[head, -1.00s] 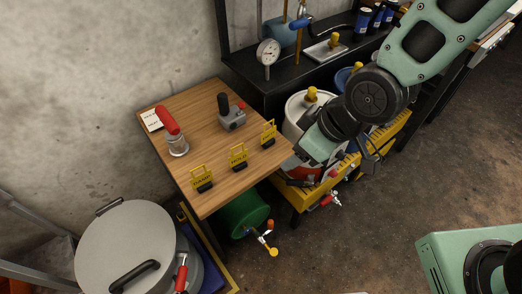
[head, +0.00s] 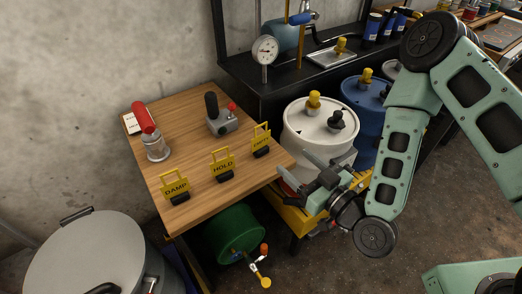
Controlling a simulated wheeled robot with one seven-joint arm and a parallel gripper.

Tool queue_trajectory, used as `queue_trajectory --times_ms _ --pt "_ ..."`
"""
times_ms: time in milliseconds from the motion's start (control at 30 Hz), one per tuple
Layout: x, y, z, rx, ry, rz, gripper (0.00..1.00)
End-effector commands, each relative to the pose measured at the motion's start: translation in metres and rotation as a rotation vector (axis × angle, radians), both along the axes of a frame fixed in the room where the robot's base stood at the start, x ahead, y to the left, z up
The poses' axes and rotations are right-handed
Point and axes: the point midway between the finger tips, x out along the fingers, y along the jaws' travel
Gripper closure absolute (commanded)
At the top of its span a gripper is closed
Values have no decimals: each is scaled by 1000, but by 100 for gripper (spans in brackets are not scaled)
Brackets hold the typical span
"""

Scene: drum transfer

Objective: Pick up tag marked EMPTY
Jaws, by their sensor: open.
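Three yellow tags with wire-like loop handles stand in dark bases along the front of the wooden table (head: 200,130). The left tag (head: 176,189) reads DAMP and the middle tag (head: 222,165) reads HOLD. The right tag (head: 261,138), near the table's right corner, has small lettering that looks like EMPTY. My gripper (head: 296,167) is open and empty. It appears just right of the table's right corner, in front of the white drum, with its fingers pointing up and left toward the right tag. A gap shows between them.
A white drum (head: 318,132) and a blue drum (head: 362,100) stand at right. A green drum (head: 234,232) lies below the table.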

Motion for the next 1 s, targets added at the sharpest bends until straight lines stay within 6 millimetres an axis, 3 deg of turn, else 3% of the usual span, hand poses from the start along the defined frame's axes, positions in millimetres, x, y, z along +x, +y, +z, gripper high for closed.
queue_trajectory --times_ms 667,767,1000 --pt "38 27 -3 7 -9 -3 36" --pt "53 38 5 7 -9 -3 36" --pt "87 64 4 6 -6 -3 36"
